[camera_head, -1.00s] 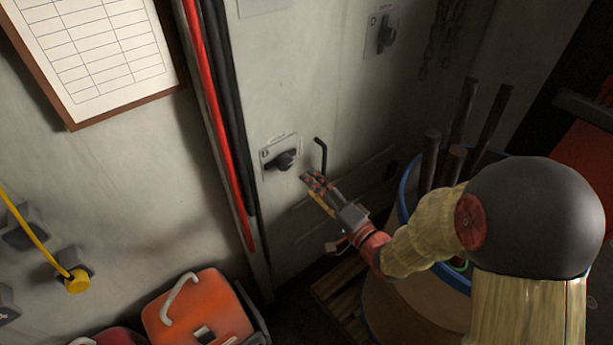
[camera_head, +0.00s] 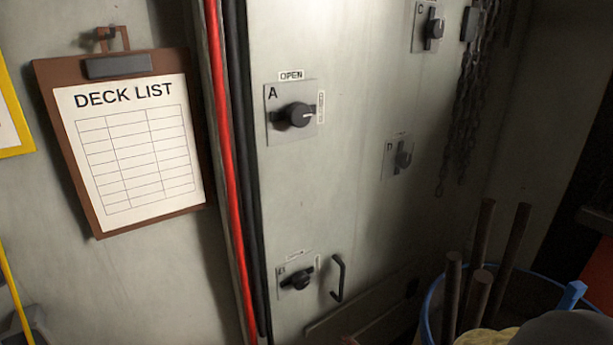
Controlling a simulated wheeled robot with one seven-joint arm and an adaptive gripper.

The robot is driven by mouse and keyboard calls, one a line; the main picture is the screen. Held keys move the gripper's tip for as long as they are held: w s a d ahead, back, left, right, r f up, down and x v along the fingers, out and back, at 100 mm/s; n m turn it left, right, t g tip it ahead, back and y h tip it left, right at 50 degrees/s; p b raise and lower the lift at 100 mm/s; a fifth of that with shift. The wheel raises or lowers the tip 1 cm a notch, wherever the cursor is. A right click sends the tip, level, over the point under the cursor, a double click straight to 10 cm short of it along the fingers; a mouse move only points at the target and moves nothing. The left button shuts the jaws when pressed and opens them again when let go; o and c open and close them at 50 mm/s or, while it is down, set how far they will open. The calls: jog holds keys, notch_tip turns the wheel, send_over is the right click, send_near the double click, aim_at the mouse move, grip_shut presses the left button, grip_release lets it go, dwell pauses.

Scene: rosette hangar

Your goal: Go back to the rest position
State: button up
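My gripper is out of the picture now. Only a dark rounded part of my arm (camera_head: 570,330) shows at the bottom right corner, with a bit of its yellowish cover beside it. Whether the gripper is open or shut is hidden. The black knob of the lower left switch (camera_head: 299,280) sits on its plate on the grey wall panel, and a black handle (camera_head: 339,278) is just right of it. Nothing of mine is seen touching either.
A knob marked A (camera_head: 298,115) has an OPEN label above it. Two more knobs (camera_head: 434,29) (camera_head: 403,158) are further right, near hanging chains (camera_head: 465,120). A blue-rimmed barrel (camera_head: 428,308) holding rods stands at lower right. A DECK LIST clipboard (camera_head: 60,135) hangs left of red and black pipes.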

jog(key=s+d+r+n+g+h, duration=0.25)
jog(key=s+d, duration=0.25)
jog(key=s, duration=0.3)
jog(key=s+d+r+n+g+h, duration=0.1)
jog(key=s+d+r+g+h, duration=0.1)
jog(key=s+d+r+g, duration=0.35)
jog(key=s+a+r+t, duration=0.1)
jog(key=s+a+r, duration=0.1)
jog(key=s+r, duration=0.4)
jog(key=s+a+r+n+t, duration=0.1)
jog(key=s+a+r+t, duration=0.1)
jog(key=s+r, duration=0.5)
notch_tip(320, 180, up, 3)
jog(key=shift+s+a+r+y, duration=0.15)
jog(key=shift+s+a+y, duration=0.15)
jog(key=shift+a+y, duration=0.25)
jog(key=shift+a+n, duration=0.1)
jog(key=shift+n, duration=0.15)
